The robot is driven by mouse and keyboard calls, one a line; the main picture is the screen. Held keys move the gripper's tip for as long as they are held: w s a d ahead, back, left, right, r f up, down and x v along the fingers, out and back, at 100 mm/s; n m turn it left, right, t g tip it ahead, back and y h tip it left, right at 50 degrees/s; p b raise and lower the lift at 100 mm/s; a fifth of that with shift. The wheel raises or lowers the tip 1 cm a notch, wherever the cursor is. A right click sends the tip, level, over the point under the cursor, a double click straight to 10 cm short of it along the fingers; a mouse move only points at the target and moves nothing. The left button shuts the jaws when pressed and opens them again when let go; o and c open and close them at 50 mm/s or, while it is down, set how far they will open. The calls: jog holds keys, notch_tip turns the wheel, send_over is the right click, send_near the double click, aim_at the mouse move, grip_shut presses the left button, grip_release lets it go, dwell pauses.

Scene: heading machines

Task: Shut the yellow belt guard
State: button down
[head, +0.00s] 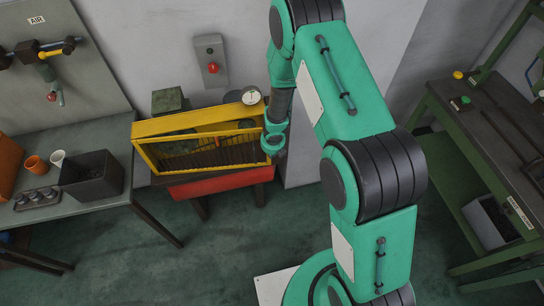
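The yellow belt guard (180,127) is a long yellow frame with dark bars in it, on top of a red machine body (222,181) against the wall. Its front frame slants, and some dark and green parts show inside. How far the guard stands open cannot be made out clearly. The end of my arm hangs down at the guard's right end, with my gripper (273,150) beside or in front of its right edge. Contact between them cannot be told. The fingers are too small and hidden to show whether they are open or shut.
A round gauge (251,95) and a green box (168,101) stand behind the guard. A left bench (95,215) carries a dark bin (92,176) and cups. A green workbench (480,130) stands right.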

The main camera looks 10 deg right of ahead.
jog(key=shift+w, duration=0.5)
jog(key=shift+s, duration=0.15)
dwell(0.3)
jog(key=s+r+p, duration=0.1)
jog(key=s+r, duration=0.5)
jog(key=r, duration=0.3)
jog(key=shift+a+r, duration=0.3)
dwell(0.4)
